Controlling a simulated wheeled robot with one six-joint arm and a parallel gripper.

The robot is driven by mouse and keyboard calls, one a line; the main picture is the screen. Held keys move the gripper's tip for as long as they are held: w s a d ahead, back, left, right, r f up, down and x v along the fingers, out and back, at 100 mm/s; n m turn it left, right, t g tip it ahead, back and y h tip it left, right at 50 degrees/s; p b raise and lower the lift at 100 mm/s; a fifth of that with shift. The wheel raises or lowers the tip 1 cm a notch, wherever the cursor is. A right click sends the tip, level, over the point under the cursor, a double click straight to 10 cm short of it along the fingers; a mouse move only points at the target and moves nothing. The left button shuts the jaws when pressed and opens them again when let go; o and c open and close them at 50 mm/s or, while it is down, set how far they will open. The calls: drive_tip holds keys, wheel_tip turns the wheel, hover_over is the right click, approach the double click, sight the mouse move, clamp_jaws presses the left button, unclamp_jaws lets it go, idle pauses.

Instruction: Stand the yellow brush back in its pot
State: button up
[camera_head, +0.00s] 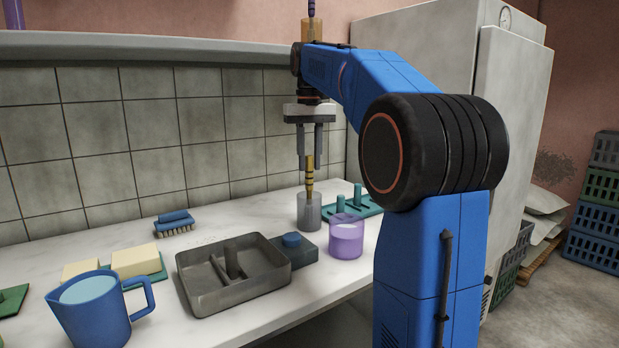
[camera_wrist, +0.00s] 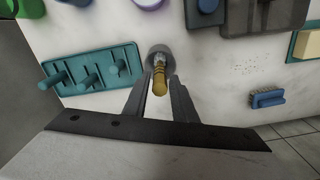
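The yellow brush (camera_head: 309,178), with dark bands on its handle, is upright. Its lower end is inside the mouth of the grey pot (camera_head: 309,214), which hides it. In the wrist view the brush (camera_wrist: 160,82) points up toward the camera from the pot (camera_wrist: 160,52). My gripper (camera_head: 310,164) is above the pot, pointing down, with its fingertips on either side of the brush's upper end. In the wrist view, my gripper (camera_wrist: 161,78) shows slim gaps between the fingers and the handle, so it looks open around it.
A purple cup (camera_head: 346,238) and a green pegged rack (camera_head: 362,208) stand close to the pot. A blue-topped block (camera_head: 296,252), a grey tray (camera_head: 215,295), a blue scrub brush (camera_head: 176,223) and a blue jug (camera_head: 92,312) are left. The tiled wall is behind.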

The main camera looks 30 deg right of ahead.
drive_tip(key=shift+r, duration=1.95)
